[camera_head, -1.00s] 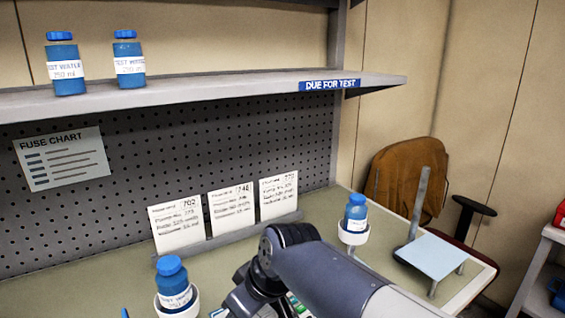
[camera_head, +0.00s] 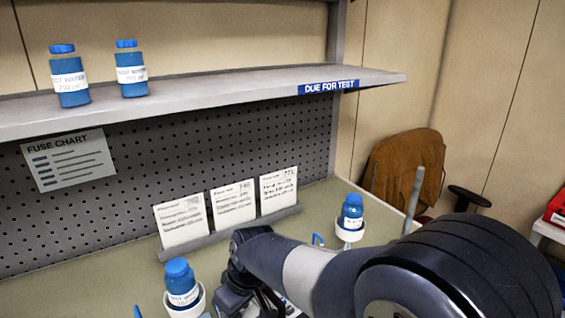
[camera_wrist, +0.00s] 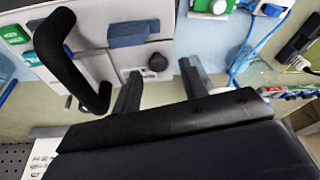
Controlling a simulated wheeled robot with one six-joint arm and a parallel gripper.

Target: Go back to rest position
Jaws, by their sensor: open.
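My gripper shows in the wrist view (camera_wrist: 160,82) with its two dark fingers apart and nothing between them. Beyond the fingers are a pale device with a black handle (camera_wrist: 62,62) at the left and a dark round knob (camera_wrist: 157,62). The handle appears clear of the fingers. In the head view my arm crosses the lower right, and its wrist end is low in the picture above the bench; the fingers cannot be made out there.
Blue bottles stand in white holders on the bench (camera_head: 178,283), (camera_head: 351,212). Two more (camera_head: 70,78), (camera_head: 131,70) are on the shelf (camera_head: 230,88). Cards (camera_head: 234,206) lean at the back. Blue tubing (camera_wrist: 240,60) hangs near the gripper. A brown chair (camera_head: 405,170) stands right.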

